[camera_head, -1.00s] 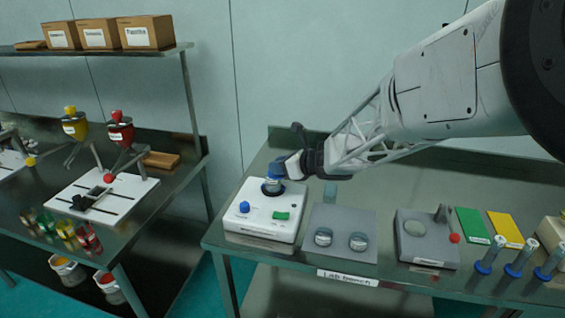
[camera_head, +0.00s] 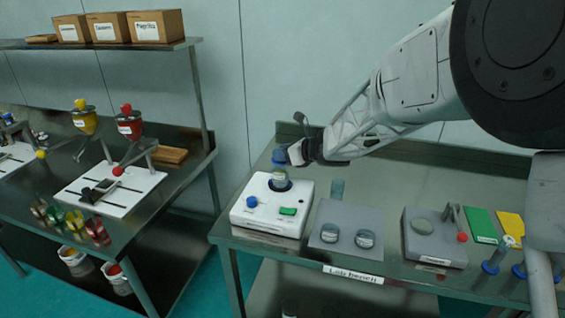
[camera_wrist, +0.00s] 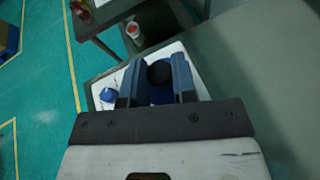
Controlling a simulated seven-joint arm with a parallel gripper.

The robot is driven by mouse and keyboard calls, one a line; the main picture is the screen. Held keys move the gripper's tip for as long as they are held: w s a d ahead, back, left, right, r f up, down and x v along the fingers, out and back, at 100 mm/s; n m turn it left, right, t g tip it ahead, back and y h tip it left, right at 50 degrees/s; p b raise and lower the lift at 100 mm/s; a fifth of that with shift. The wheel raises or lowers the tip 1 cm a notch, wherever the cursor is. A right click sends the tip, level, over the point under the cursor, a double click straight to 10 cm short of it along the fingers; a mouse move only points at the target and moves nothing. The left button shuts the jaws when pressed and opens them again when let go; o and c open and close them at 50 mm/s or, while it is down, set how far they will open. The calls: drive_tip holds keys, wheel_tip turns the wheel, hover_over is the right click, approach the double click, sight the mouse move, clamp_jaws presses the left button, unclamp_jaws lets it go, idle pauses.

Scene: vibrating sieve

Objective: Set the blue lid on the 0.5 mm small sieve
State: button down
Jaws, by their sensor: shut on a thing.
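The blue lid (camera_head: 280,157) is in my gripper (camera_head: 291,153), above the white sieve shaker (camera_head: 252,218). In the wrist view, the lid (camera_wrist: 160,96) shows as a blue disc with a black round knob (camera_wrist: 160,72) between my two fingers (camera_wrist: 157,66). Under the lid, a small labelled sieve piece (camera_head: 280,177) stands in the shaker's round seat; whether a gap separates it from the lid is hard to tell. Two small round sieve pieces (camera_head: 330,233) (camera_head: 365,239) lie on a grey plate (camera_head: 345,216). No size marking is readable.
A blue knob (camera_head: 252,201) and green button (camera_head: 288,211) are on the shaker's front. A grey device (camera_head: 436,253) and green (camera_head: 478,224) and yellow (camera_head: 510,226) pads are to the right.

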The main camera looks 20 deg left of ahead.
drive_tip(key=shift+f, duration=1.65)
drive_tip(key=shift+f, duration=0.1)
drive_tip(key=c, duration=0.9)
unclamp_jaws()
drive_tip(key=shift+d, duration=0.1)
drive_tip(key=v, duration=1.2)
